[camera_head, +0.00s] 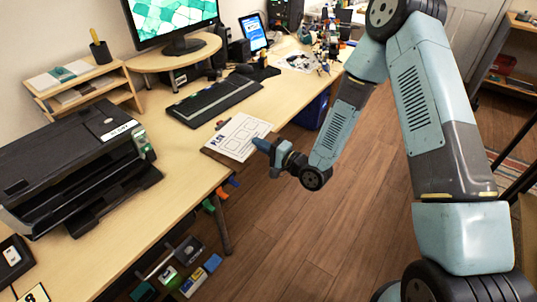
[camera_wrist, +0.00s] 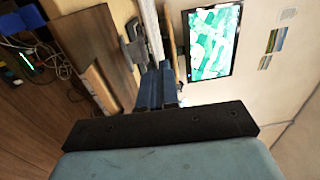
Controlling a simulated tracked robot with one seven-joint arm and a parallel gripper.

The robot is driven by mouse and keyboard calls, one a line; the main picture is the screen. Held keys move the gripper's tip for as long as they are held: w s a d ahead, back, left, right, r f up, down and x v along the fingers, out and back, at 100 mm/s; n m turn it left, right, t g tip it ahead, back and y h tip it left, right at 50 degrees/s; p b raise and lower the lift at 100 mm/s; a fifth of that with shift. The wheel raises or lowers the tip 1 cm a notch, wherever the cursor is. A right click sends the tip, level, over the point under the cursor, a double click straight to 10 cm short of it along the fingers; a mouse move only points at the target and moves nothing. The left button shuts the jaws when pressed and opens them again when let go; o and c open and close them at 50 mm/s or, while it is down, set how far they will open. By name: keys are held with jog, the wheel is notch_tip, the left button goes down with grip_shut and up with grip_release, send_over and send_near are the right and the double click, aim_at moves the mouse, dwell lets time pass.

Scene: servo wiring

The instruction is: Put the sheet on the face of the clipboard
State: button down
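The white printed sheet (camera_head: 238,138) lies over or just above the brown clipboard (camera_head: 219,159) at the desk's front edge. It covers most of the board; a brown strip shows along the near edge, and the clip (camera_head: 222,124) is at the upper left. I cannot tell whether sheet and board touch all over. My gripper (camera_head: 261,145) is at the sheet's right edge, beyond the desk edge. In the wrist view the blue fingers (camera_wrist: 158,83) are close together, with the sheet (camera_wrist: 152,30) seen nearly edge-on between them.
A keyboard (camera_head: 215,98) lies behind the clipboard and a monitor (camera_head: 170,20) stands on a round riser. A black printer (camera_head: 75,165) is at the left. Small parts and tools crowd the desk's far end. Open floor (camera_head: 285,215) lies below my gripper.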

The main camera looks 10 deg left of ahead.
jog(key=w+f, duration=0.5)
jog(key=f, duration=0.4)
jog(key=shift+w, duration=0.15)
jog(key=shift+f, duration=0.2)
jog(key=c, duration=1.3)
grip_release()
